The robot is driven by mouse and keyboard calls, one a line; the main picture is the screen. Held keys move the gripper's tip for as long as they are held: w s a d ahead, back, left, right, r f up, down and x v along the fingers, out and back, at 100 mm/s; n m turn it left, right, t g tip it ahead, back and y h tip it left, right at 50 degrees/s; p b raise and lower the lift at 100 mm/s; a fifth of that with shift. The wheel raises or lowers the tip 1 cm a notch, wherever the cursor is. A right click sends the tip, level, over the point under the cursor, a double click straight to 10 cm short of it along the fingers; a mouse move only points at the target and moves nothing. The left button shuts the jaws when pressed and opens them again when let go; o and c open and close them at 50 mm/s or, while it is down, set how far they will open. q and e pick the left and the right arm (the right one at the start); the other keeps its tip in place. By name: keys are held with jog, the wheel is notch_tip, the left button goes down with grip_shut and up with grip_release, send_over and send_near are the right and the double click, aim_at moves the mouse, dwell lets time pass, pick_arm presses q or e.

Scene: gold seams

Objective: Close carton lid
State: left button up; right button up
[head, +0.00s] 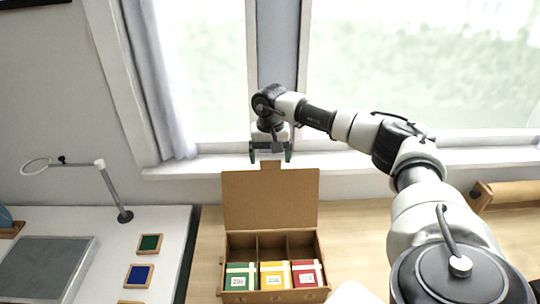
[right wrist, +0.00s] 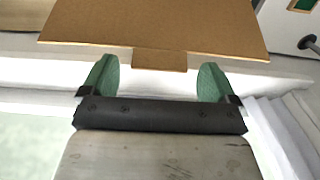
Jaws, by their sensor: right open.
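The brown carton (head: 222,270) stands on the wooden table with its lid (head: 270,200) open and upright at the back. A small tab (head: 271,165) sticks up from the lid's top edge. Inside are a green box (head: 240,277), a yellow box (head: 274,275) and a red box (head: 306,273). My right gripper (head: 271,158) is open and empty at the top of the lid, around the tab's height. In the right wrist view, the lid (right wrist: 150,22) and its tab (right wrist: 160,61) lie just beyond and between the green fingertips (right wrist: 157,75). My left gripper is not in view.
A white table (head: 170,225) at left holds a grey mat (head: 50,268), a green tile (head: 149,243), a blue tile (head: 139,275) and a lamp with a ring (head: 112,190). The window sill (head: 200,166) is close behind the lid.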

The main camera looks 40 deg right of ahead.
jog(key=shift+s+f, duration=0.1)
jog(key=shift+f, duration=0.45)
jog(key=c, duration=1.3)
